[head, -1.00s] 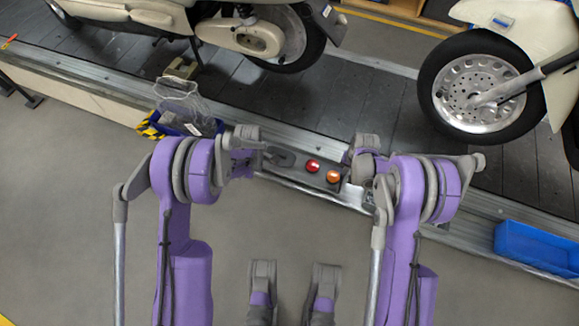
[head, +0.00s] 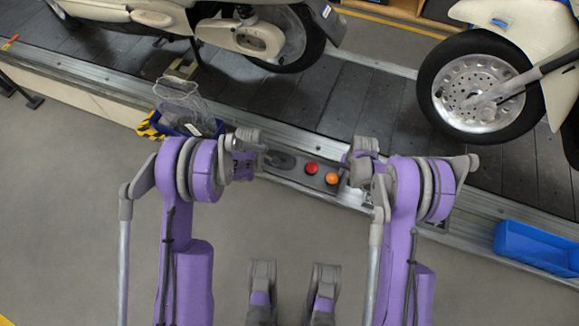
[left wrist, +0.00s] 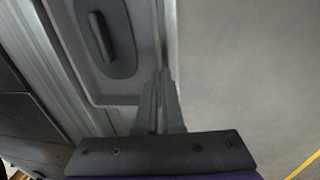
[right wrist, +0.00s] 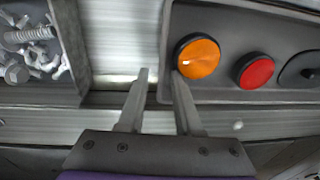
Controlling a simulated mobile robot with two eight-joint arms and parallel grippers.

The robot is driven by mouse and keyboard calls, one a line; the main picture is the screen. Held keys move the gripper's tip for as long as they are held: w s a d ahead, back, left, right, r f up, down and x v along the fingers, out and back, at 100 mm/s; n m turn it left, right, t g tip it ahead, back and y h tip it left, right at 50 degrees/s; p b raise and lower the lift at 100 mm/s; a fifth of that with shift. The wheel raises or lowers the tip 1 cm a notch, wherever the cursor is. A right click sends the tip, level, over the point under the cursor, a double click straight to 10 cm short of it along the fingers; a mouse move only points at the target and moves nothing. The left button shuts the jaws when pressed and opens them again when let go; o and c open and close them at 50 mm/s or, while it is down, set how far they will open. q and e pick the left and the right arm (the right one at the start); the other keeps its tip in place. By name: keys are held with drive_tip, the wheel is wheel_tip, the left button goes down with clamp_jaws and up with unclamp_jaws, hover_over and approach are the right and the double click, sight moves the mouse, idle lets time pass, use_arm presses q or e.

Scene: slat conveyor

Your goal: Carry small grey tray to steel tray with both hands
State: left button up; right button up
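The small grey tray (head: 270,172) lies along the conveyor's near edge. It holds an orange disc (right wrist: 198,57), a red disc (right wrist: 254,70) and a dark oval piece (left wrist: 104,38). My left gripper (left wrist: 163,80) is at one end; its fingers are close together and look shut on the tray's wall. My right gripper (right wrist: 158,78) is at the opposite end with its fingers apart, one on either side of the end wall. A grey metal-looking tray of bolts (right wrist: 78,48) lies just beyond it, apart from the small tray; I cannot tell if it is the steel tray.
A blue bin (head: 535,247) stands at the right on the near rail. Another bin with clear parts (head: 185,105) is left of my left gripper. A scooter (head: 245,35) and a large wheel (head: 480,85) stand on the slat conveyor (head: 330,95). The near floor is clear.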

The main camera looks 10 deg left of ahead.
use_arm(q)
wheel_tip(320, 180, up, 8)
drive_tip(key=s, duration=0.1)
use_arm(e)
wheel_tip(320, 180, up, 12)
drive_tip(key=s, duration=0.1)
drive_tip(key=shift+d, duration=0.35)
use_arm(q)
drive_tip(key=shift+a, duration=0.1)
use_arm(e)
drive_tip(key=shift+f, duration=0.1)
use_arm(q)
drive_tip(key=shift+s, duration=0.1)
idle(0.3)
